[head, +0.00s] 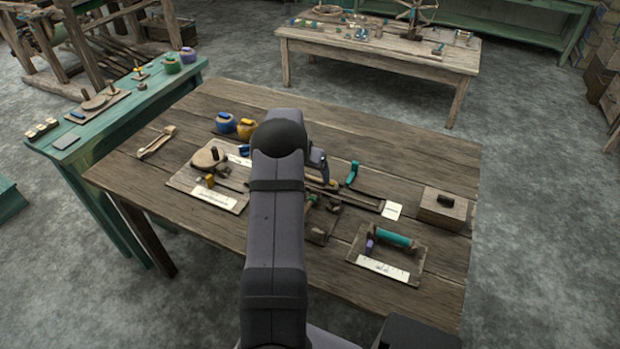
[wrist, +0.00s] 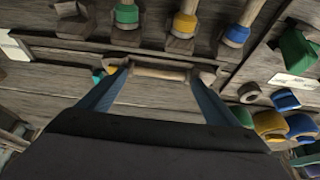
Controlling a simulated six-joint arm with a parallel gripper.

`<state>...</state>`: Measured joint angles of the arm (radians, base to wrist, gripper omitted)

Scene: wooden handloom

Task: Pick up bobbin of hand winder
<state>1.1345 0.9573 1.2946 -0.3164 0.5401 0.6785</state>
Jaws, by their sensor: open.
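A small board at the right of the table in the head view carries a teal bobbin (head: 396,240) lying on its side, with a purple piece beside it and a pale label in front. I cannot tell for sure whether this is the hand winder. My gripper shows in the wrist view (wrist: 157,76) with its two blue-grey fingers spread. A pale wooden rod (wrist: 160,74) with wider ends appears between the fingertips. I cannot tell its depth, and no grip on it shows. In the head view my arm hides the middle of the table and most of the gripper.
A board with a round wooden disc (head: 208,157) lies left of my arm. Blue (head: 226,123) and yellow (head: 246,129) pots stand behind it. A wooden block (head: 442,209) sits at the right edge. Bare tabletop shows at the back right.

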